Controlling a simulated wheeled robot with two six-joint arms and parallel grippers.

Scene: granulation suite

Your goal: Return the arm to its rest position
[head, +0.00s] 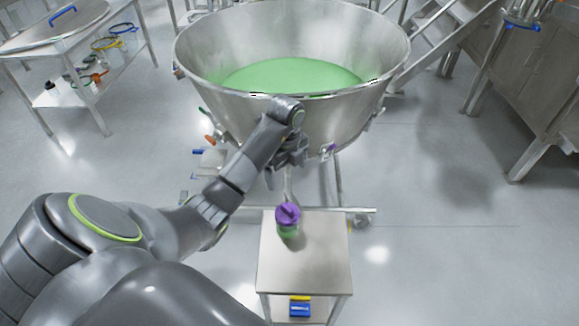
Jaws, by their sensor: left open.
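My left arm (238,172) reaches from the lower left toward the large steel bowl. My left gripper (287,165) is open, in front of the bowl's near wall and above the far end of a small steel table (303,265). A small jar with a purple lid (288,217) and green contents stands upright on that table, below the gripper and apart from it in the picture. The gripper's fingers are small and partly hidden by the wrist. My right gripper is not in view.
The wide steel bowl (330,112) holds green powder (290,75). A side table (50,37) with a lid and clamps stands at left. Steel cabinets (540,85) stand at right, stairs (440,40) behind. A blue and yellow item (299,308) sits under the small table. Floor at right is clear.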

